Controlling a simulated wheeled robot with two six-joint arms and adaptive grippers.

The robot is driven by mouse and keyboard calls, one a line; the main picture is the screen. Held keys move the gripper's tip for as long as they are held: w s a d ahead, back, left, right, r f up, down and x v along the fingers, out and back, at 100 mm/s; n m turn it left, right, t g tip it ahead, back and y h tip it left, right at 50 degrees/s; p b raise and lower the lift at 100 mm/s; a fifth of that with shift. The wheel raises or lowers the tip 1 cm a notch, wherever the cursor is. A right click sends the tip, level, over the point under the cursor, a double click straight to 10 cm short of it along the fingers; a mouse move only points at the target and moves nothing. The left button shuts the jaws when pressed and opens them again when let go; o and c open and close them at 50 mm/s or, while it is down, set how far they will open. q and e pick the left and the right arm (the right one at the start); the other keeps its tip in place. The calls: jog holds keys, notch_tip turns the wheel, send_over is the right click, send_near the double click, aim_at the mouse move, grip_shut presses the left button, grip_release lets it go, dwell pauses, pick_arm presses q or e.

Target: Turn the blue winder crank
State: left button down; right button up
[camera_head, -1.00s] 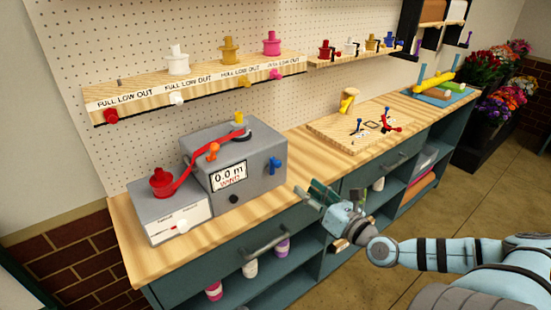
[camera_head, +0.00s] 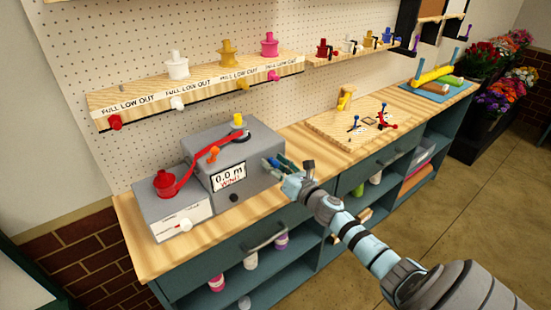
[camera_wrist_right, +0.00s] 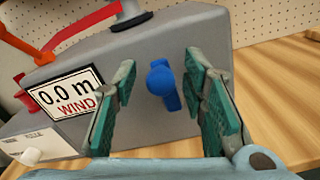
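The blue winder crank (camera_wrist_right: 162,82) sits on the side face of the grey winder box (camera_head: 240,135). In the right wrist view it lies between the two fingers of my right gripper (camera_wrist_right: 160,105), which are spread apart with gaps on both sides. In the head view my right gripper (camera_head: 277,166) is at the box's right side and hides most of the crank. The winder's display (camera_head: 228,176) reads 0.0 m and WIND. A red ribbon (camera_head: 200,153) runs from the red spool (camera_head: 167,184) up over the box. My left gripper is not in view.
A wooden board (camera_head: 350,132) with small blue and red tools lies farther right on the bench. A shelf (camera_head: 200,92) with spools and coloured knobs hangs above the winder. A drawer handle (camera_head: 267,243) juts from the bench front.

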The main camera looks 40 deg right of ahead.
jog(key=shift+f, duration=0.1)
jog(key=c, duration=0.4)
jog(key=shift+d, duration=0.15)
grip_shut()
jog(key=shift+m, duration=0.3)
